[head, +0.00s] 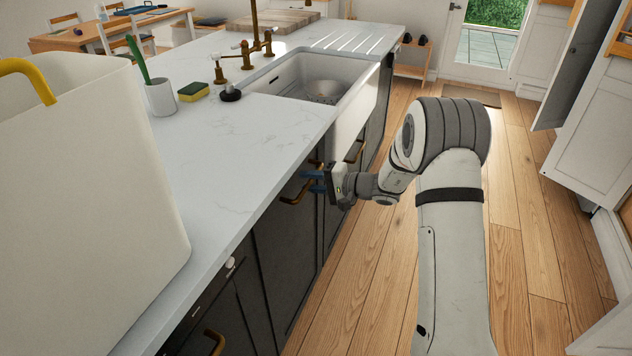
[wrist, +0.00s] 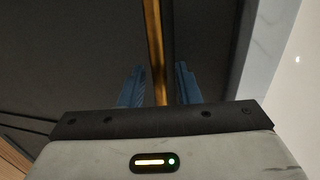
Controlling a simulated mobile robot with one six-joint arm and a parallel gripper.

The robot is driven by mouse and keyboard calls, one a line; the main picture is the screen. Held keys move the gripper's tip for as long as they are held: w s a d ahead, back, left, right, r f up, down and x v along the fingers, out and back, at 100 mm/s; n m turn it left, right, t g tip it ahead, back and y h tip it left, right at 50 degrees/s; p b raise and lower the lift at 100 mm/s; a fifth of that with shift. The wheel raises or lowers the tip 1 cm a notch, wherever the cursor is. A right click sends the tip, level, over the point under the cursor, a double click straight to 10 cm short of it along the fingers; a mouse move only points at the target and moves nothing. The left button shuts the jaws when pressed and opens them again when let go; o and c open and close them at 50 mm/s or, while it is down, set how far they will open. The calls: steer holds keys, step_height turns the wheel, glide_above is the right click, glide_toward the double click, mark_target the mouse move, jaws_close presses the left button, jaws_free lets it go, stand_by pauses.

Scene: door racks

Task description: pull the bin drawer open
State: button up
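The dark drawer front (head: 288,245) with a brass bar handle (head: 295,196) is in the island's side, below the white countertop. It looks flush with the fronts beside it. My gripper (head: 313,182) is at this handle, with its blue fingers reaching toward the front. In the wrist view the brass handle (wrist: 154,50) runs between the two blue fingers (wrist: 160,88), one on each side. The fingers stand apart, with a narrow gap showing on the right of the handle. Contact with the handle cannot be made out. The far part of the handle is partly hidden by the gripper.
The white countertop (head: 245,165) overhangs the fronts. A large white bin (head: 85,190) stands on it at the left, and a sink (head: 325,82) is further back. Another brass handle (head: 215,342) is nearer. The wooden floor (head: 370,265) beside the island is clear.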

jaws_close()
stand_by(0.4)
